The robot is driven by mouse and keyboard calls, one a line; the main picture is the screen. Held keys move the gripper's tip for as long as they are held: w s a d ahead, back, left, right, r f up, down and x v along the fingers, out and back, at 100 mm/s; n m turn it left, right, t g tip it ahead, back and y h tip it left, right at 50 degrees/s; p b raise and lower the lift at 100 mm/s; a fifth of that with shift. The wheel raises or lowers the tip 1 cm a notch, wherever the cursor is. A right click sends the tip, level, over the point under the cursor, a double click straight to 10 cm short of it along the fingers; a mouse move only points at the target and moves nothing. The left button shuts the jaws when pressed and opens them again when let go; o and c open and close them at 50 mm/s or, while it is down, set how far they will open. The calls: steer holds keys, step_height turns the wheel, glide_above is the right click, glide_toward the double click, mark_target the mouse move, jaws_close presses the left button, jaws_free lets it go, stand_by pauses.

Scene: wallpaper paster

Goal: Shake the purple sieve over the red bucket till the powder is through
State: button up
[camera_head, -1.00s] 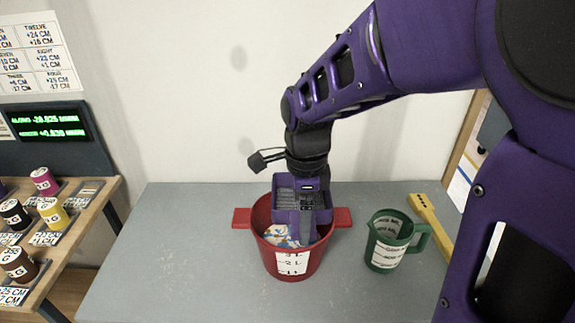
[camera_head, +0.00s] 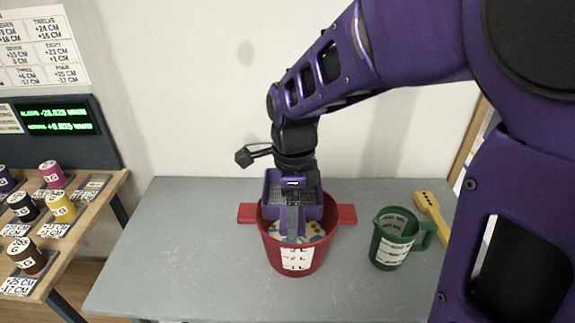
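The red bucket stands upright on the grey table, with a side handle on each side and a white marked label. Something pale with blue and orange patches shows inside the bucket, below the sieve. I cannot make out powder in the sieve.
A green measuring jug (camera_head: 391,247) stands right of the bucket on the grey table (camera_head: 190,262). A yellow tool (camera_head: 431,217) lies behind it. At left, a wooden shelf (camera_head: 75,238) holds several labelled pots below a green display (camera_head: 58,120). The table left of the bucket is clear.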

steer(key=shift+d, duration=0.65)
steer(key=shift+r, duration=0.15)
step_height(320, 180, up, 3)
steer(key=shift+f+p, duration=0.2)
steer(key=shift+p, duration=1)
steer(key=shift+r+p, duration=0.35)
steer(key=shift+r, duration=0.75)
